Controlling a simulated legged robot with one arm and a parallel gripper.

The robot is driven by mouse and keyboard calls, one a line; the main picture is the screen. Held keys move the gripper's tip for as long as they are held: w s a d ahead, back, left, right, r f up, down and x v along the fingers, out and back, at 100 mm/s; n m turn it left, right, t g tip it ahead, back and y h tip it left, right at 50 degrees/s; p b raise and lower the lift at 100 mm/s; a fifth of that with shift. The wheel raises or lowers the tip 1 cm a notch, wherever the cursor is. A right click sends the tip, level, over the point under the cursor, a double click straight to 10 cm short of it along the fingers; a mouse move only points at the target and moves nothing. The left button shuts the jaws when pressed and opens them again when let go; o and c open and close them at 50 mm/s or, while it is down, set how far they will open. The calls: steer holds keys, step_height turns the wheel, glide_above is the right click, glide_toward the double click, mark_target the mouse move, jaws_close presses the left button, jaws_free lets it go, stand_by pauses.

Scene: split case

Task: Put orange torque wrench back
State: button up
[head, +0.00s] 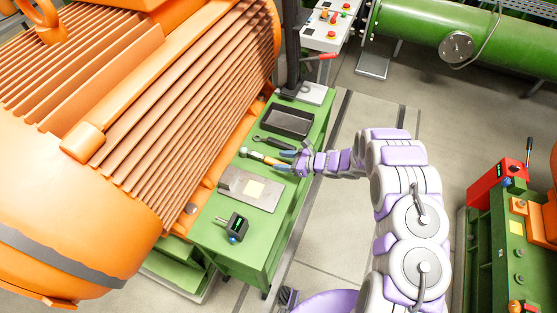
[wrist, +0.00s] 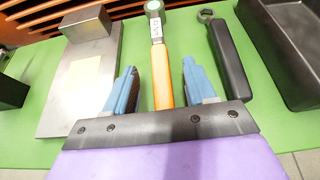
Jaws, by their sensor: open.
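The orange torque wrench (wrist: 163,62) has an orange handle, a pale labelled shaft and a round greenish head at the far end. It lies on the green bench top, and in the head view its shaft (head: 257,157) shows left of my gripper. My gripper (wrist: 160,75) is open, with one blue fingertip on each side of the orange handle. Gaps show between the fingers and the handle. In the head view my gripper (head: 287,160) reaches over the bench from the right. The near end of the handle is hidden behind the gripper body.
A black-handled wrench (wrist: 228,62) lies close to the right finger. Beyond it is a black tray (wrist: 285,45). A metal plate (wrist: 80,78) with a yellow note lies to the left. A small device with a display (head: 235,227) stands nearer. A large orange-finned machine (head: 150,90) borders the bench.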

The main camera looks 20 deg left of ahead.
steer(key=v, duration=0.9)
steer(key=shift+d+r+p, duration=0.15)
steer(key=shift+d+p, duration=0.1)
steer(key=shift+p, duration=0.1)
